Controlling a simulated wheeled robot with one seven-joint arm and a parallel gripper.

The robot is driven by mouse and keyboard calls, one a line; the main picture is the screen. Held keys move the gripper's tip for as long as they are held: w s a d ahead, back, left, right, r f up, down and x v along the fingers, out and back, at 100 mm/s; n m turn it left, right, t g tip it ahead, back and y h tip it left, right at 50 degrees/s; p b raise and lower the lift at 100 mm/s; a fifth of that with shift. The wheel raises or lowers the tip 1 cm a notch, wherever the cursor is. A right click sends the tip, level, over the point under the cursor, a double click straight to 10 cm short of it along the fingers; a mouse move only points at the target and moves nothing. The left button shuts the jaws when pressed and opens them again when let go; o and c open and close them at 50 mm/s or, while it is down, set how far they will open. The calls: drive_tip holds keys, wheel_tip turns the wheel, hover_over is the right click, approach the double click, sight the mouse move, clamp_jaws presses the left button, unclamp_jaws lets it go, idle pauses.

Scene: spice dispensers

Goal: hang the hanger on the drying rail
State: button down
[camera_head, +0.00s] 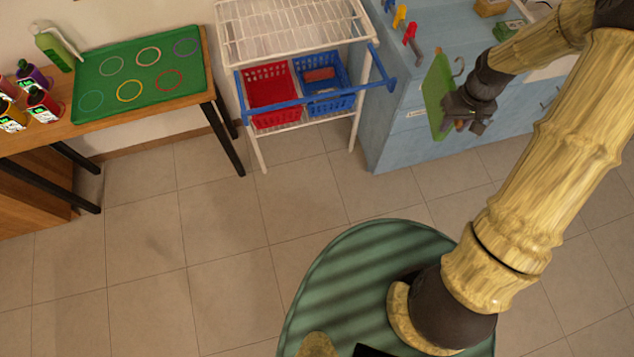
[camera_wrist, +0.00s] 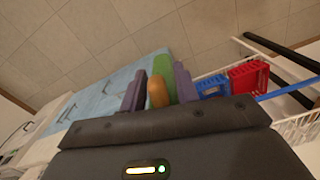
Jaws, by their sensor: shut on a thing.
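The green hanger (camera_head: 436,88) is a flat green panel with a thin metal hook (camera_head: 459,67) at its upper right in the head view. My gripper (camera_head: 467,121) is shut on its lower right side and holds it in the air in front of the blue cabinet. In the wrist view, a green part (camera_wrist: 162,68) and an orange-brown part (camera_wrist: 157,94) show between my fingers; the hook is not visible there. The blue drying rail (camera_head: 290,104) runs across the front of the white rack, left of the hanger and apart from it.
The white rack (camera_head: 290,25) holds a red basket (camera_head: 270,88) and a blue basket (camera_head: 325,75) behind the rail. The blue cabinet (camera_head: 395,140) stands right of it. A wooden table (camera_head: 200,95) with a green mat and bottles is at left. The floor in front is clear.

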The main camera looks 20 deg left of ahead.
wheel_tip(320, 180, down, 12)
drive_tip(key=s+m, duration=0.1)
drive_tip(key=m, duration=0.3)
drive_tip(key=shift+s+f+m, duration=0.15)
drive_tip(key=shift+s+m, duration=0.1)
drive_tip(key=shift+m, duration=0.05)
drive_tip(key=shift+d, duration=0.15)
